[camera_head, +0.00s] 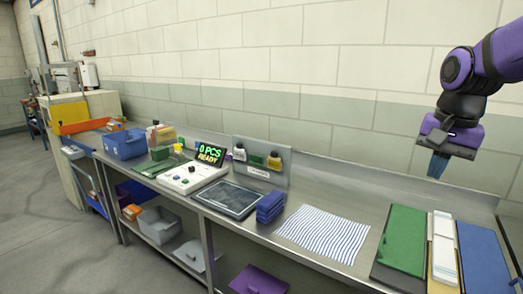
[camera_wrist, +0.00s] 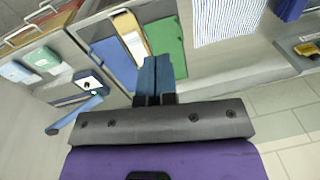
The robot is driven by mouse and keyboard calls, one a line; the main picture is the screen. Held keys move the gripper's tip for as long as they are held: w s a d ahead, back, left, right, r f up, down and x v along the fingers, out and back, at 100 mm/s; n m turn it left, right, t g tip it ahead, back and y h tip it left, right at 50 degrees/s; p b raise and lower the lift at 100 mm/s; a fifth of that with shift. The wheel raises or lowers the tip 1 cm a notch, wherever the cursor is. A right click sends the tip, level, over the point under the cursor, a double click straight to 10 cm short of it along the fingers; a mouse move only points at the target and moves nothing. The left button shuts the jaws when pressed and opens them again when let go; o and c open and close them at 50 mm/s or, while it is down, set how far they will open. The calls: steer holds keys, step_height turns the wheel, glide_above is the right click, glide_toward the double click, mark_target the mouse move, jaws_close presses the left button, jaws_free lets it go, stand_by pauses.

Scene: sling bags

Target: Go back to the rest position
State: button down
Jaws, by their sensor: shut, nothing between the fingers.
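My gripper (camera_head: 437,166) hangs at the right of the head view, fingers pointing down, well above the steel workbench (camera_head: 345,195). Its two blue fingers are together with nothing between them; they also show in the wrist view (camera_wrist: 157,76). On the bench beyond them lie a green flat panel (camera_head: 402,240), a white and tan narrow holder (camera_head: 443,250) and a blue flat panel (camera_head: 483,258). In the wrist view the fingertips partly cover the green panel (camera_wrist: 172,40). My gripper touches none of these.
A striped cloth (camera_head: 330,232) lies flat on the bench beside a blue folded stack (camera_head: 270,206) and a dark scale plate (camera_head: 230,199). A blue bin (camera_head: 125,144) stands at the far left. The air around my gripper looks clear.

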steer(key=s+a+n+t, duration=0.3)
steer(key=s+n, duration=0.4)
steer(key=s, duration=0.8)
steer(key=shift+s+r+n+t, duration=0.3)
steer(key=shift+n+t, duration=0.1)
steer(key=shift+t, duration=0.2)
